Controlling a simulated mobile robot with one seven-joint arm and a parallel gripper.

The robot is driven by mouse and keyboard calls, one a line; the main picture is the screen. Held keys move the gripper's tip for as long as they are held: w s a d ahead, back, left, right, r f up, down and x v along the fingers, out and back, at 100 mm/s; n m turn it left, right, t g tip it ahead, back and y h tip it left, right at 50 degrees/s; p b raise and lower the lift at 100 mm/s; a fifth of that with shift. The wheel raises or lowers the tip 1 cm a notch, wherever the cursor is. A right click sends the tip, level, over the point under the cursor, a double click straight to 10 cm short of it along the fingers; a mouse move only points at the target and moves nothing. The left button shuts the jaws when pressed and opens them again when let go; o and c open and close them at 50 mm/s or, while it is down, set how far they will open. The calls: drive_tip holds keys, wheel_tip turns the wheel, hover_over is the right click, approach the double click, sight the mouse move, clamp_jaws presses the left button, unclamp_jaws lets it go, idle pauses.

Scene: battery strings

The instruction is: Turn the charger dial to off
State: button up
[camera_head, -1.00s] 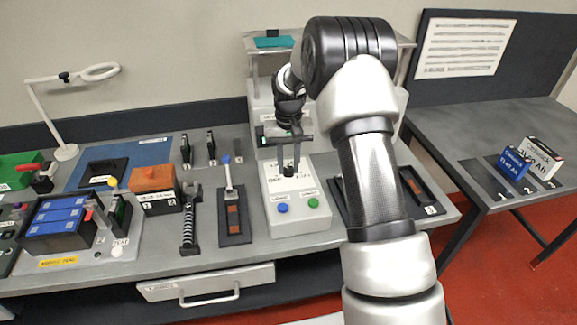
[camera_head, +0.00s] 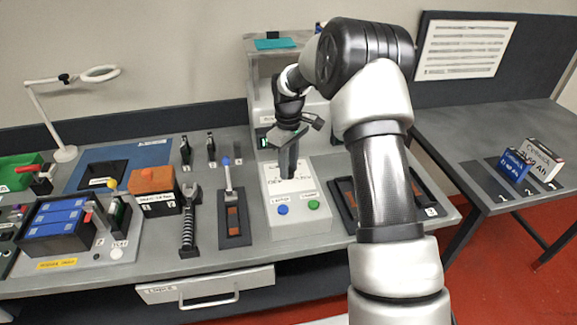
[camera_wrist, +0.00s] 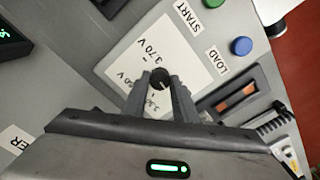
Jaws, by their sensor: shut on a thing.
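The charger (camera_head: 300,222) is a light grey box near the middle of the bench, with a blue button (camera_head: 283,210) and a green button (camera_head: 314,205) on its sloped front. My gripper (camera_head: 288,174) reaches down to its face and hides the dial in the head view. In the wrist view the dial (camera_wrist: 160,77) is a small black round knob on a white label plate (camera_wrist: 181,47). My gripper's fingers (camera_wrist: 160,86) are shut on it, one on each side. Voltage marks such as 3.70 V surround it; I cannot tell which mark it points to.
A dark tray with an orange-brown strip (camera_head: 235,222) lies left of the charger, and another dark tray (camera_head: 345,198) lies right. A wrench-like tool (camera_head: 188,222) and an orange block (camera_head: 152,180) stand further left. A grey housing (camera_head: 262,95) rises behind.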

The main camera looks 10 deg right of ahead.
drive_tip(key=shift+n, duration=0.5)
drive_tip(key=o, duration=1)
drive_tip(key=shift+o, duration=0.2)
drive_tip(key=shift+r, duration=0.1)
wheel_tip(320, 180, up, 17)
drive_tip(key=shift+r, duration=0.15)
